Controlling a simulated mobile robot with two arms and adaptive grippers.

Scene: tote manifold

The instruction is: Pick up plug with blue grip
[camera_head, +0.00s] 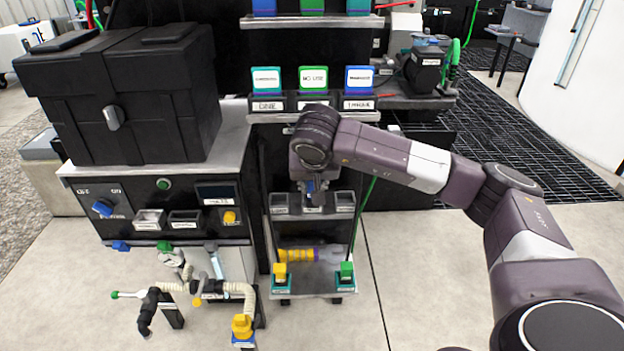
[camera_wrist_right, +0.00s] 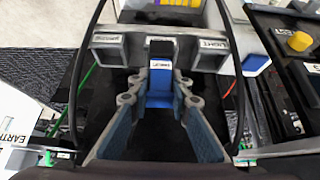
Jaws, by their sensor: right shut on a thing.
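The plug with the blue grip (camera_wrist_right: 159,94) shows in the wrist view with a dark upper part and a small white label. My right gripper (camera_wrist_right: 160,84) is shut on it, one finger on each side. In the head view, my right gripper (camera_head: 312,188) points down over the top tier of the small cart (camera_head: 313,212), and a bit of blue shows at its tips. The plug's lower end is hidden, so I cannot tell whether it still touches the cart. My left gripper is in neither view.
A yellow plug (camera_head: 280,272) and a green plug (camera_head: 346,271) stand on the cart's lower tier. A dark cabinet (camera_head: 125,90) stands on a bench at left, with pipes and hoses (camera_head: 195,290) before it. The floor right of the cart is clear.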

